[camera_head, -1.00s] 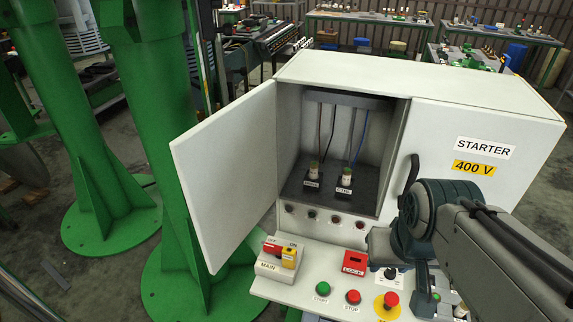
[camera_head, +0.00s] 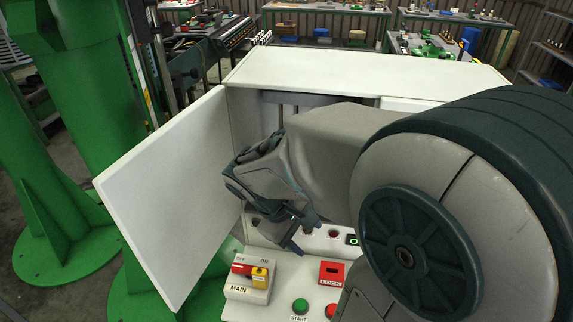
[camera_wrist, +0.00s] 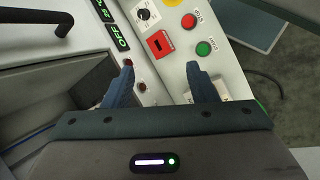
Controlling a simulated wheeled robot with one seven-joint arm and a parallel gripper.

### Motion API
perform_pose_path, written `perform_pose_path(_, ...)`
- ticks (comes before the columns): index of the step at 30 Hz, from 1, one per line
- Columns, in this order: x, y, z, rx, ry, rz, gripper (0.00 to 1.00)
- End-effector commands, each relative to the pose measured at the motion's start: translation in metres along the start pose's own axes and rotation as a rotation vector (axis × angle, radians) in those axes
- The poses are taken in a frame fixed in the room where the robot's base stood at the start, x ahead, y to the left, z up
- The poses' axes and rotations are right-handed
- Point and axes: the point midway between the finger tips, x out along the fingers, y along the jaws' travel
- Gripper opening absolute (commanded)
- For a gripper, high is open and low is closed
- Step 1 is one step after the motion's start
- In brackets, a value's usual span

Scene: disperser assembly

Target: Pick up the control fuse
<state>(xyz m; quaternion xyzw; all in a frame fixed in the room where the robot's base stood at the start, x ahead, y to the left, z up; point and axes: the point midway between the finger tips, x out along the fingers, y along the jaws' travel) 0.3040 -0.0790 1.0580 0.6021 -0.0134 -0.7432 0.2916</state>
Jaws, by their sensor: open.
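The control fuse cannot be seen now. In the head view my arm and gripper cover most of the opening of the white starter cabinet (camera_head: 340,68). In the wrist view only a dark part of the cabinet's inside (camera_wrist: 90,82) shows at the left, with no fuse recognisable. My gripper (camera_head: 303,235) is in front of the cabinet opening, above the sloped control panel, its fingers pointing down and to the right. In the wrist view my gripper (camera_wrist: 161,68) has its two fingers wide apart with nothing between them, over the panel.
The open cabinet door (camera_head: 165,195) stands left of my gripper. Below are the MAIN switch (camera_head: 248,280), the red LOCK box (camera_head: 332,273) and the green START button (camera_head: 300,306). Green columns (camera_head: 75,130) stand further left.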

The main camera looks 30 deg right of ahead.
Motion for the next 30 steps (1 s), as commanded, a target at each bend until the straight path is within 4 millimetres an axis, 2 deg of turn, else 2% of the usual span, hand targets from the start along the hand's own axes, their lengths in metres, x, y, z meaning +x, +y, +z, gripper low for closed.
perform_pose_path(1, 0.013, 0.006, -0.005, -0.075, -0.070, 0.051, 0.52)
perform_pose_path(8, 0.048, 0.049, -0.031, -0.410, -0.355, 0.330, 0.52)
perform_pose_path(11, 0.060, 0.065, -0.051, -0.560, -0.465, 0.458, 0.52)
perform_pose_path(15, 0.073, 0.081, -0.088, -0.771, -0.600, 0.645, 0.52)
perform_pose_path(22, 0.088, 0.085, -0.146, -1.030, -0.728, 0.890, 0.52)
perform_pose_path(26, 0.093, 0.083, -0.163, -1.101, -0.754, 0.961, 0.52)
perform_pose_path(30, 0.096, 0.090, -0.169, -1.124, -0.764, 0.985, 0.52)
